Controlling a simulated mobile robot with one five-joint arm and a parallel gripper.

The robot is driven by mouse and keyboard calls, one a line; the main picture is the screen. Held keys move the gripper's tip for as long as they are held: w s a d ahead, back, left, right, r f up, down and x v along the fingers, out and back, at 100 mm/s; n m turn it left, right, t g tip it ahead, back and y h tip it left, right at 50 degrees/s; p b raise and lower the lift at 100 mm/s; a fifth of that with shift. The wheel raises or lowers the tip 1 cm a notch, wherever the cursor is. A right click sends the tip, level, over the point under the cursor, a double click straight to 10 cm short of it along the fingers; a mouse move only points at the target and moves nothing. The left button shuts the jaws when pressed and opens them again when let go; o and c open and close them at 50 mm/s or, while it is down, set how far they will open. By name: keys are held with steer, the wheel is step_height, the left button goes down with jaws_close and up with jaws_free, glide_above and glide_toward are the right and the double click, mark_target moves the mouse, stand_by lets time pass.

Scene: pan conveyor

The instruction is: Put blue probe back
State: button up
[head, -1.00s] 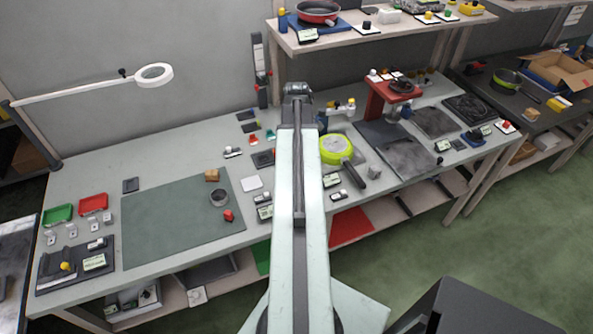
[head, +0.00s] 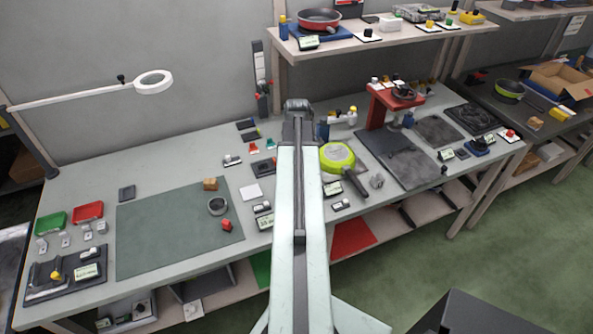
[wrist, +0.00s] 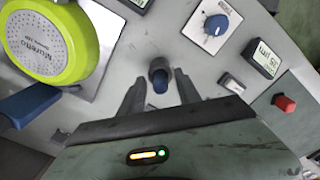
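A small upright cylinder with a blue end (wrist: 160,82) and a dark grey collar stands in the middle of the wrist view; it looks like the blue probe. My gripper (wrist: 158,84) has its two dark fingers apart, one on each side of it. I see a gap between the cylinder and each finger, and cannot tell whether the fingertips are level with it. In the head view my arm hides my fingertips and this cylinder.
A lime-green pan (wrist: 48,40) lies close on the left, its handle (wrist: 30,106) toward me; it also shows in the head view (head: 337,157). A blue knob (wrist: 217,25), a label display (wrist: 262,58) and a red knob (wrist: 284,103) are at right. A green mat (head: 170,240) lies left.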

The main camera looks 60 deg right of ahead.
steer(key=shift+r, duration=0.1)
step_height(320, 180, up, 12)
steer(key=p, duration=1.2)
steer(key=w+a, duration=0.9)
steer(key=a, duration=0.3)
steer(key=w+a, duration=0.9)
steer(key=a, duration=0.3)
steer(key=w+a+m, duration=0.1)
steer(key=w+a, duration=0.1)
steer(key=a, duration=1.1)
steer(key=w+a, duration=0.1)
steer(key=a, duration=1.2)
steer(key=shift+w+a+m, duration=0.35)
steer(key=shift+a+m, duration=0.05)
